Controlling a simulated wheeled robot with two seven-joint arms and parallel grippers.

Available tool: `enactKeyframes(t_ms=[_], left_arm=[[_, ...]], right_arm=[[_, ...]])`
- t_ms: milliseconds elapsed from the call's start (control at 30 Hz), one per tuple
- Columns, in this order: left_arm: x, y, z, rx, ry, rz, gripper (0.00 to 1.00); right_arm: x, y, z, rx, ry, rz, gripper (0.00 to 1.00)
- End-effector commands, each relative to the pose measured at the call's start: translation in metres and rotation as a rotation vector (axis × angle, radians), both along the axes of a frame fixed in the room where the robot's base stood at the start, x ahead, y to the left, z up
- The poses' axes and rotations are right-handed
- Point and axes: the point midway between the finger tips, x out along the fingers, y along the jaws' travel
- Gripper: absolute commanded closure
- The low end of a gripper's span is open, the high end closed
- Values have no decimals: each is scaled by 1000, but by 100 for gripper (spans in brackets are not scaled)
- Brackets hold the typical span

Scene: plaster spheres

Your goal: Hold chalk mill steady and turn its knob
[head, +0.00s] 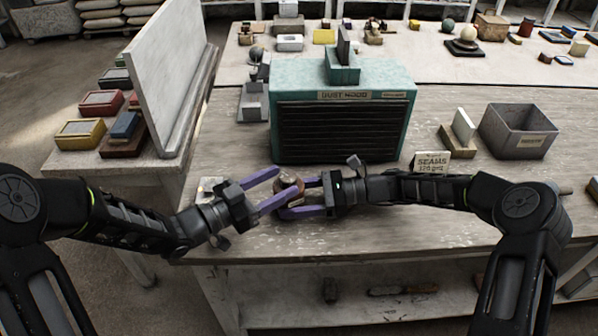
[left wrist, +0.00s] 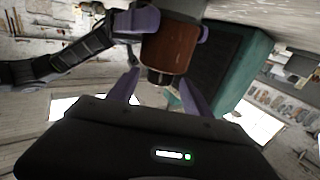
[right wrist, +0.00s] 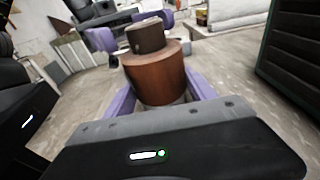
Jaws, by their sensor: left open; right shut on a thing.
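The chalk mill (head: 288,189) is a brown wooden cylinder with a narrower dark knob (right wrist: 146,36) on one end. It is in front of the teal dust hood on the workbench. My right gripper (head: 302,197) is shut on the mill's wooden body, which shows between its purple fingers in the right wrist view (right wrist: 155,78). My left gripper (head: 270,190) is open, its purple fingers reaching toward the mill from the left. In the left wrist view the dark knob (left wrist: 160,77) points into the gap between the left fingers. I cannot tell whether they touch it.
The teal dust hood (head: 342,78) stands close behind the mill. A seams card (head: 431,163), a white block on a base and a grey bin (head: 518,131) are to the right. A tall pale panel (head: 165,80) rises at the left. The bench front (head: 400,230) is mostly clear.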

Motion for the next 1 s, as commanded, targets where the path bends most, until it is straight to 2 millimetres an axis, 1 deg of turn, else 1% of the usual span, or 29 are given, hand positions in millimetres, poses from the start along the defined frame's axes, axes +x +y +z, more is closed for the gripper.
enactKeyframes(t_ms=[33, 100, 200, 300, 467, 700, 1000], left_arm=[[5, -10, 0, -1, 1, -4, 42], [13, -22, 0, -1, -1, -4, 42], [22, -35, 0, 0, 0, -3, 42], [29, -44, 0, 0, 0, -2, 42], [33, -51, 0, 1, -1, 0, 42], [34, -51, 0, 0, 0, 0, 42], [33, -50, 0, 0, 0, 0, 67]], right_arm=[[0, 0, -1, -1, 0, 0, 77], [0, 0, -1, -1, 0, 0, 77], [0, 0, -1, -1, 0, 0, 77], [0, 0, -1, -1, 0, 0, 77], [0, 0, -1, -1, 1, 0, 77], [0, 0, -1, -1, 1, 0, 77], [0, 0, -1, -1, 1, 0, 77]])
